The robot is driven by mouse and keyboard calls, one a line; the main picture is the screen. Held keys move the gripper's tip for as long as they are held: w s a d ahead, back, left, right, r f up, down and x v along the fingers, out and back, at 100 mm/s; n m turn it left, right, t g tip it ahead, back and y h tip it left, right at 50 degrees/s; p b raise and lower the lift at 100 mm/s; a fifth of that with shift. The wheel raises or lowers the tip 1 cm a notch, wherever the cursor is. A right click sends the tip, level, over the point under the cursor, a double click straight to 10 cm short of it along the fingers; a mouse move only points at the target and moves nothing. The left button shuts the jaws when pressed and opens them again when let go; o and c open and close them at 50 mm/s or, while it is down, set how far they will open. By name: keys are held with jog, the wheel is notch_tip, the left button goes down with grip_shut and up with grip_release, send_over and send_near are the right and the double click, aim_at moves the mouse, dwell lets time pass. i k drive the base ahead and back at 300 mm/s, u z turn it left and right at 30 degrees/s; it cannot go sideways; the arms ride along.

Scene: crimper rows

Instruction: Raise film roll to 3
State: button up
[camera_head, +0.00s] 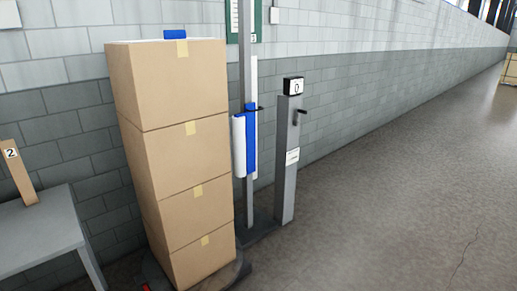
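The film roll (239,147) is a white upright roll beside a blue carriage (251,137) on a tall grey mast (245,70). It hangs well above the floor, just right of a stack of boxes, level with the upper-middle boxes. A grey post (286,160) stands right of the mast. It has a dark crank handle (301,111) on its side and a white sign (293,87) reading 0 on top. A green board (257,20) with a white scale is on the wall behind the mast; a small mark at its lower edge looks like 3. My gripper is not in view.
Several taped cardboard boxes (168,85) stand stacked on a dark round base (238,272), with a blue piece (175,34) on top. A grey table (40,232) at left holds a wooden block (18,175) marked 2.

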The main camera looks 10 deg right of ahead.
aim_at(243, 124)
jog(key=u, duration=0.15)
jog(key=i, duration=0.9)
jog(key=z, duration=1.2)
jog(key=k, duration=0.15)
jog(key=u, duration=3.3)
